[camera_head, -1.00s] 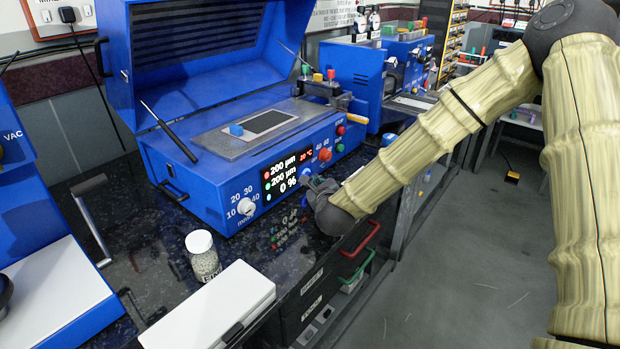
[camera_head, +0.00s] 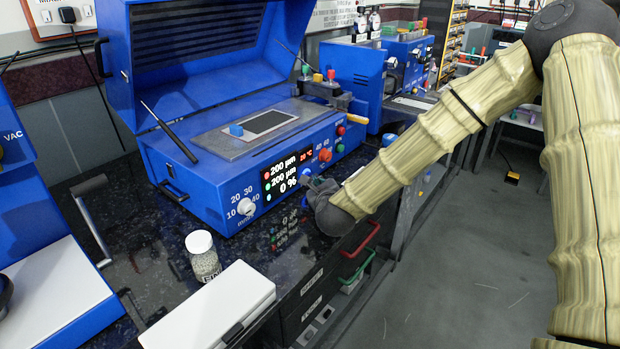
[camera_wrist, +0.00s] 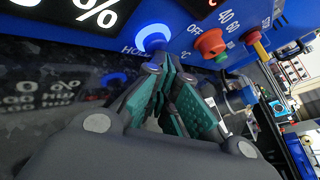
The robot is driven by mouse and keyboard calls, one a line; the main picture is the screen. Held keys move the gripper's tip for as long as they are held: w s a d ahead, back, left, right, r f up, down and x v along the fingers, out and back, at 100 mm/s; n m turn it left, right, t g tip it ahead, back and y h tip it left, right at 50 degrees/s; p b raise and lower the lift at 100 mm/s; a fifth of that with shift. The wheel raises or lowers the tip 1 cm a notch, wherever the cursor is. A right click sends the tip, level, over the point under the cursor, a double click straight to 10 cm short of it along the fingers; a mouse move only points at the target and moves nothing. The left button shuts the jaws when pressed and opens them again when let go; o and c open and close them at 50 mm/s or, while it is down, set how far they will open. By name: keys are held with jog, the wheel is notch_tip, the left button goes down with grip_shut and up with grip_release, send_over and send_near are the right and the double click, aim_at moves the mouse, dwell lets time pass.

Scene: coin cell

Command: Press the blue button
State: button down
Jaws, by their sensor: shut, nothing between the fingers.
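The blue button (camera_wrist: 153,38) shows in the wrist view on the front panel of a blue machine, with a pale glowing ring around it. My gripper (camera_wrist: 165,72) is shut and empty, its green-padded fingers pointing at the panel with the tips just below the button. I cannot tell whether they touch it. In the head view the blue button (camera_head: 306,175) is mostly hidden by my gripper (camera_head: 311,184), which is at the panel's lower edge. The blue machine (camera_head: 215,189) stands on a dark counter with its lid raised.
A red-orange knob (camera_wrist: 210,43) sits right of the button, and a display (camera_head: 286,170) sits left of it. A white dial (camera_head: 246,206) is further left. A jar (camera_head: 203,257) and a white case (camera_head: 212,308) stand on the dark counter (camera_head: 150,248) in front.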

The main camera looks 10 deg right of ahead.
jog(key=shift+w+a, duration=0.2)
jog(key=shift+w+a+r, duration=0.1)
jog(key=shift+w, duration=0.05)
dwell(0.3)
jog(key=shift+s+b, duration=0.3)
dwell(0.5)
jog(key=shift+s+d, duration=1.05)
jog(key=shift+s, duration=0.15)
jog(key=shift+s+d, duration=1)
jog(key=shift+s, duration=0.2)
